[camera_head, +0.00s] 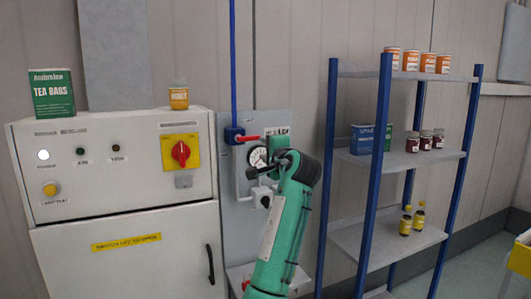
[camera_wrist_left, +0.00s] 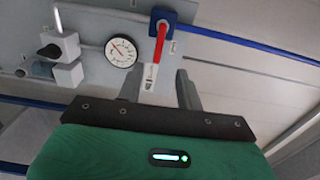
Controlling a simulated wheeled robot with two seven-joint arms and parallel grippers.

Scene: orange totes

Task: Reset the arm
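My left gripper (camera_head: 267,165) is at the end of my green arm, in front of the grey wall panel (camera_head: 275,125) in the head view. In the left wrist view its two grey fingers (camera_wrist_left: 158,88) stand apart with nothing held between them. Beyond them are a red lever (camera_wrist_left: 160,42) on a blue valve (camera_wrist_left: 170,20) and a round white gauge (camera_wrist_left: 121,52). The red lever (camera_head: 249,138) lies about level in the head view, and the gauge (camera_head: 257,157) is partly hidden by my gripper. My right gripper is in neither view.
A control cabinet (camera_head: 120,215) with a red knob (camera_head: 180,152) stands left, with a tea box (camera_head: 51,95) and honey jar (camera_head: 179,96) on top. A blue-post shelf (camera_head: 385,235) with jars and bottles stands right. A yellow-edged tote (camera_head: 521,258) is at far right.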

